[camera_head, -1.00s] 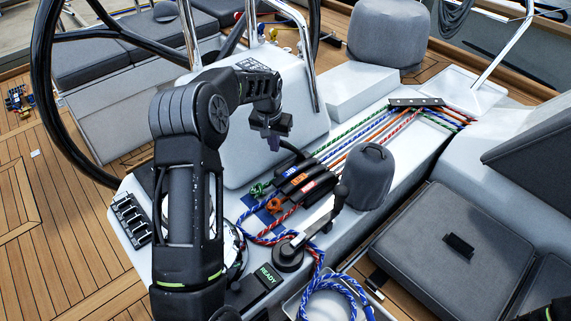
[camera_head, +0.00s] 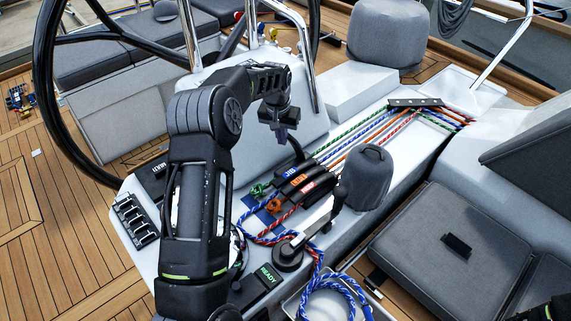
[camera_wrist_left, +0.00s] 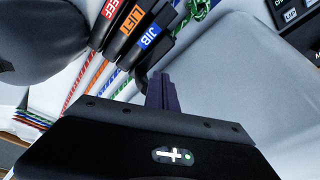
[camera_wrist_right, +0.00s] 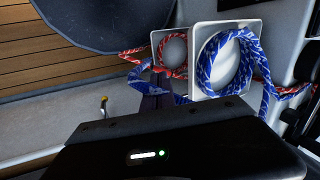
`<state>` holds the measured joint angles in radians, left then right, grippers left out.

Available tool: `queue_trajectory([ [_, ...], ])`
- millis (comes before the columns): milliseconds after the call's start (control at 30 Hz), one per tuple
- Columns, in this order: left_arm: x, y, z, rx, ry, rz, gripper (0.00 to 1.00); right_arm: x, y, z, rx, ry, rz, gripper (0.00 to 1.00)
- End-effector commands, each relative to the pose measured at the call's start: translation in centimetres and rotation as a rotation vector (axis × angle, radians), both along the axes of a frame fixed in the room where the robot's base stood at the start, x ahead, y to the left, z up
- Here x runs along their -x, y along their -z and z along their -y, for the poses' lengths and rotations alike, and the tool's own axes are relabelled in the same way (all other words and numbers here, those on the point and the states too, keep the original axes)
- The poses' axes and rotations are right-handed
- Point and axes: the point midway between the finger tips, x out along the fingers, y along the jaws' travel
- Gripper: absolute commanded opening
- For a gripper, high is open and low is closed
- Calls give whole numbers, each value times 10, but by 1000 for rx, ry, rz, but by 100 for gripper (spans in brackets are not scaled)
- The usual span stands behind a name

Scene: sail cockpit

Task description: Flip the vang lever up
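A row of rope clutches stands on the white deck. Levers marked REEF (camera_wrist_left: 119,6), LIFT (camera_wrist_left: 131,20) and JIB (camera_wrist_left: 150,36) lie down in the left wrist view. A fourth black lever (camera_head: 296,150), beside JIB and in line with the green rope, sticks up in the head view. No VANG label is readable. My left gripper (camera_head: 281,135) is just above and beside this lever, its dark fingers (camera_wrist_left: 161,88) together and apparently empty. Whether they touch the lever is unclear. My right gripper (camera_wrist_right: 154,92) shows closed, empty fingers in the right wrist view, near coiled ropes.
A winch with a handle (camera_head: 322,222) and a grey-covered winch (camera_head: 368,178) stand right of the clutches. A blue rope coil (camera_wrist_right: 228,62) hangs in a white holder near my right gripper. The steering wheel (camera_head: 45,90) is at the left.

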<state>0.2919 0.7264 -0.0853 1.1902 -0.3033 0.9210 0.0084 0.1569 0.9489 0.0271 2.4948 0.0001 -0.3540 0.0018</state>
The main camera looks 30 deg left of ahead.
Motion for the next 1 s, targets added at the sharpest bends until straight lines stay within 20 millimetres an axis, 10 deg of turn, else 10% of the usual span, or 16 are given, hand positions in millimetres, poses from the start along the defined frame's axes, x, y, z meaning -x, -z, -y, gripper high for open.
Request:
queue_trajectory([
  [1000, 36, -2, -10, 0, 0, 1, 0, 0, 16, 0, 0, 0, 0, 0],
])
